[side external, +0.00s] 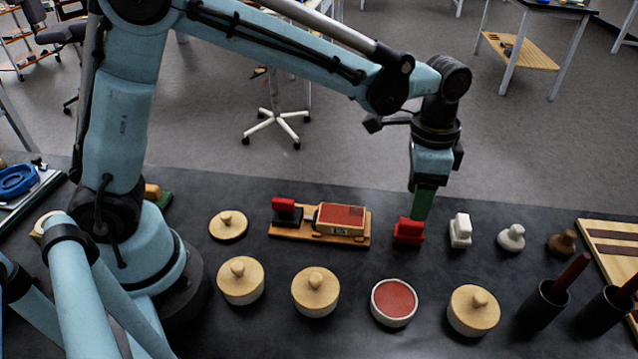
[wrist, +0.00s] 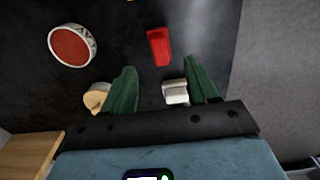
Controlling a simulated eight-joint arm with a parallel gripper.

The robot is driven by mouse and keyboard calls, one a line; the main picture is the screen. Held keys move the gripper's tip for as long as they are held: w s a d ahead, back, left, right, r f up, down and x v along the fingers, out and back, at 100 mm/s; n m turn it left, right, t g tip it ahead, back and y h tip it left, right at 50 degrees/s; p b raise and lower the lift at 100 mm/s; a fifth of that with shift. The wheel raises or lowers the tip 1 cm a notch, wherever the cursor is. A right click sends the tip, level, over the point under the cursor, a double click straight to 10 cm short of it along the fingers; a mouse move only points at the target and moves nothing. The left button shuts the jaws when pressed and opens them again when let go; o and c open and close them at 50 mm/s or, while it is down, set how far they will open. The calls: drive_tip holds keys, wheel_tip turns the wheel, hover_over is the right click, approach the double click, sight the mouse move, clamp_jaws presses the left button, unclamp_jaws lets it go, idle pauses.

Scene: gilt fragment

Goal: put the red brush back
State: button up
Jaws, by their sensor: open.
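A small red block-shaped piece (side external: 408,232), which may be the red brush, stands on the dark bench; it also shows in the wrist view (wrist: 159,46). My gripper (side external: 421,204) is open, its green fingers pointing down above and just behind the red piece in the side view. In the wrist view my gripper (wrist: 163,86) has nothing held between its fingers; the red piece lies beyond the fingertips. A wooden tray (side external: 283,234) to the left carries a black block with a red top (side external: 287,208) and a wooden box with a red panel (side external: 341,217).
A white stamp-like piece (side external: 460,230) stands close right of the red piece. Lidded round pots (side external: 316,291) and an open pot of red (side external: 394,301) line the front. Dark cups with reddish handles (side external: 543,306) stand at right, near a striped wooden board (side external: 608,249).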

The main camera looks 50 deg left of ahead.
drive_tip(key=s+a+r+n+t, duration=0.3)
drive_tip(key=s+a+r+n, duration=0.15)
drive_tip(key=a+r, duration=0.3)
drive_tip(key=s+a+f+n+t, duration=0.2)
drive_tip(key=s+a+n+t, duration=0.2)
drive_tip(key=s+a, duration=0.3)
drive_tip(key=shift+s+a+f, duration=0.2)
drive_tip(key=shift+a+f, duration=0.05)
drive_tip(key=shift+a, duration=0.15)
drive_tip(key=shift+n, duration=0.25)
